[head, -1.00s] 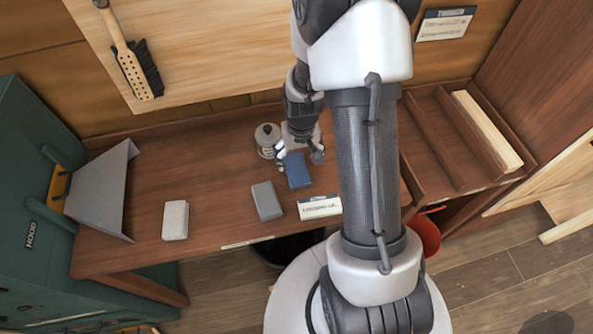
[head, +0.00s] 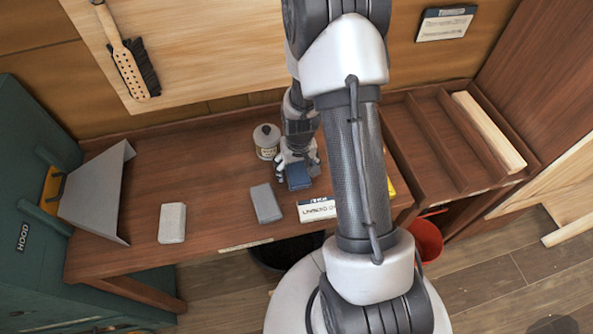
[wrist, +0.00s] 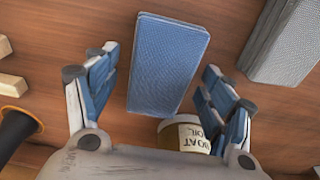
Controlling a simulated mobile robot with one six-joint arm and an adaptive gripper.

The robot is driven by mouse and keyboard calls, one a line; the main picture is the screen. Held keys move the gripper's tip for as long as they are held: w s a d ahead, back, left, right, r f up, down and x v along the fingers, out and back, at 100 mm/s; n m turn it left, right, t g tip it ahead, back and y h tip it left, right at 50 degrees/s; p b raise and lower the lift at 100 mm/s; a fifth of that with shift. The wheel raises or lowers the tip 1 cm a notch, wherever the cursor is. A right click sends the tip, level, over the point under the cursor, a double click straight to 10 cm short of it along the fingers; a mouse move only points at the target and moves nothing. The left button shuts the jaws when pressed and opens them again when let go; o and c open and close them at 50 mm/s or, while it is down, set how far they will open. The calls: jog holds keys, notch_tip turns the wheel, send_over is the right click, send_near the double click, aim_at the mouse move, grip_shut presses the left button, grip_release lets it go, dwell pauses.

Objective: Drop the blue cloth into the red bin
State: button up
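The blue cloth (head: 298,176) is a folded blue block lying on the wooden bench, beside a grey block. In the wrist view the blue cloth (wrist: 168,62) lies ahead of and between the fingers. My gripper (head: 298,170) is above the cloth; in the wrist view my gripper (wrist: 165,90) has its two fingers spread wide, with nothing between the pads touching them. The red bin (head: 427,240) stands on the floor right of the bench, partly hidden behind my arm.
A grey block (head: 266,203) lies close to the cloth, and a paler block (head: 173,222) further left. A boat oil jar (head: 266,140) stands near my gripper. A small white label card (head: 317,208) is at the front edge. A black bin (head: 280,255) is under the bench.

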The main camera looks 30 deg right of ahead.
aim_at(296, 169)
jog(key=c, duration=1)
jog(key=shift+c, duration=0.2)
notch_tip(296, 169, up, 20)
jog(key=p, duration=0.5)
